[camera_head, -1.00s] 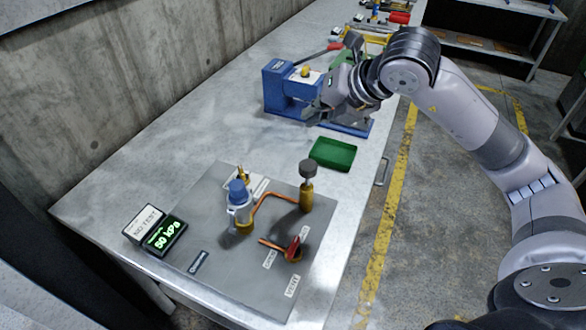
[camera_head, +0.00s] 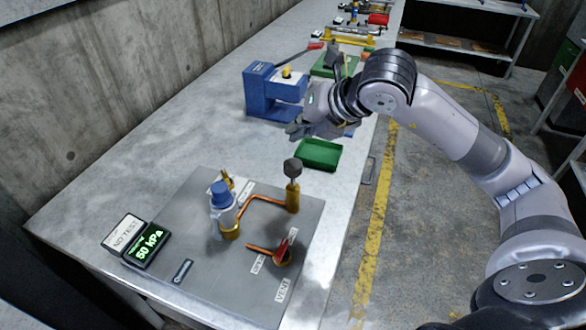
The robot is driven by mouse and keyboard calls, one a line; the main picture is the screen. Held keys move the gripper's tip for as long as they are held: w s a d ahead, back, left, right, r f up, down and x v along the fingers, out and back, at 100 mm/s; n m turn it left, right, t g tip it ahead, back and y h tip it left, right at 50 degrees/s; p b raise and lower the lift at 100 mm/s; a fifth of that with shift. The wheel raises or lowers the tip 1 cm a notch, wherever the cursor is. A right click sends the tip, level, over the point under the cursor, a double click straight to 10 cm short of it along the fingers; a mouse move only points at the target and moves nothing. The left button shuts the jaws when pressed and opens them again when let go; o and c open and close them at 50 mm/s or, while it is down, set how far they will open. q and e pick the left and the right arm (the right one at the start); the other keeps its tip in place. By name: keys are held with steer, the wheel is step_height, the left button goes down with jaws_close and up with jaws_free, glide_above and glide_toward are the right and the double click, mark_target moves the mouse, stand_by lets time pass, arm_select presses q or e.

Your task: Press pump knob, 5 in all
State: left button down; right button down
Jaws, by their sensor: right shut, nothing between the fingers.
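The pump has a dark knob (camera_head: 293,167) on top of an upright brass cylinder (camera_head: 293,196), at the right back of a grey test panel (camera_head: 205,265). My right gripper (camera_head: 296,130) is shut and empty. It is beyond the knob in the picture, near the blue press, and apart from the knob. The pressure display (camera_head: 148,246) reads 50 kPa. A sign (camera_head: 125,234) beside it reads NO TEST. A blue-capped valve (camera_head: 221,196) stands on the panel, joined to the pump by a copper pipe. A red vent lever (camera_head: 283,249) is at the front right. My left gripper is out of view.
A green tray (camera_head: 319,155) lies just behind the pump, close under my right gripper. A blue press (camera_head: 270,92) stands behind it. More tools and parts lie farther back on the bench. The bench left of the tray is clear.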

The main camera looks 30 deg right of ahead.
mark_target(297, 163)
step_height(297, 163, down, 5)
steer(key=b, duration=0.3)
steer(key=shift+r, duration=0.15)
steer(key=shift+r, duration=0.1)
stand_by(0.9)
steer(key=shift+f+b, duration=0.45)
steer(key=shift+b, duration=0.3)
steer(key=shift+s+f+b, duration=0.1)
steer(key=shift+f+b, duration=1.9)
steer(key=shift+b, duration=0.1)
stand_by(1.5)
steer(key=shift+r, duration=0.1)
steer(key=shift+r+p, duration=1.55)
steer(key=shift+r, duration=0.75)
